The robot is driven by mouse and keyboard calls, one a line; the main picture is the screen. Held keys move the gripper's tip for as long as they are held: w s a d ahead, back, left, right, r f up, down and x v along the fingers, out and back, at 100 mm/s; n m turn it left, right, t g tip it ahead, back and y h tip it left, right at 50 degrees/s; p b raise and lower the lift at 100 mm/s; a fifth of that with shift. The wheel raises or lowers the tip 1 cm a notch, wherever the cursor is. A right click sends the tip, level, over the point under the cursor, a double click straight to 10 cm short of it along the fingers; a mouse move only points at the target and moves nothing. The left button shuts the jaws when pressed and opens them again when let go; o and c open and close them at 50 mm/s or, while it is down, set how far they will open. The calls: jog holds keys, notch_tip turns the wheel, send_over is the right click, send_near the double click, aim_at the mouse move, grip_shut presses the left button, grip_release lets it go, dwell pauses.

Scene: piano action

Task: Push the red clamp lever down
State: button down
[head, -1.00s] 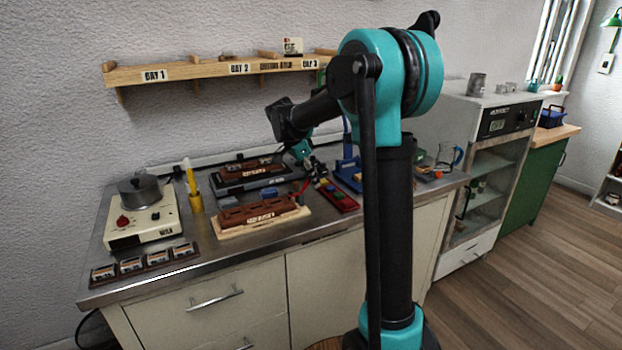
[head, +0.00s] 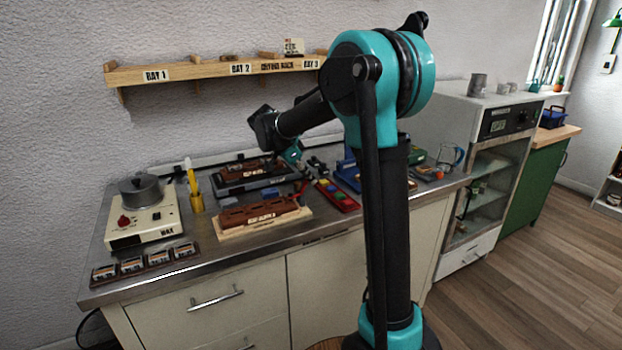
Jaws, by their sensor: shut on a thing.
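The red clamp lever (head: 302,187) stands tilted at the right end of the brown block (head: 259,213), which sits on a pale wooden base on the steel bench. My gripper (head: 299,168) reaches down from the teal wrist just above and behind this end of the block. Its fingers are small and dark here and partly hidden. They look shut at the upper end of the lever, though the exact contact is too small to make out.
A second brown block on a dark base (head: 252,177) lies behind. A red tray with coloured pieces (head: 337,196) is close on the right. A yellow holder (head: 197,203) and wax heater (head: 143,222) stand left.

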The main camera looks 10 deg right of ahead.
dwell(0.3)
jog(key=c, duration=1.6)
grip_release()
jog(key=shift+a, duration=0.1)
jog(key=shift+o, duration=0.2)
jog(key=shift+r, duration=0.1)
jog(key=v, duration=1.2)
jog(key=shift+a, duration=0.15)
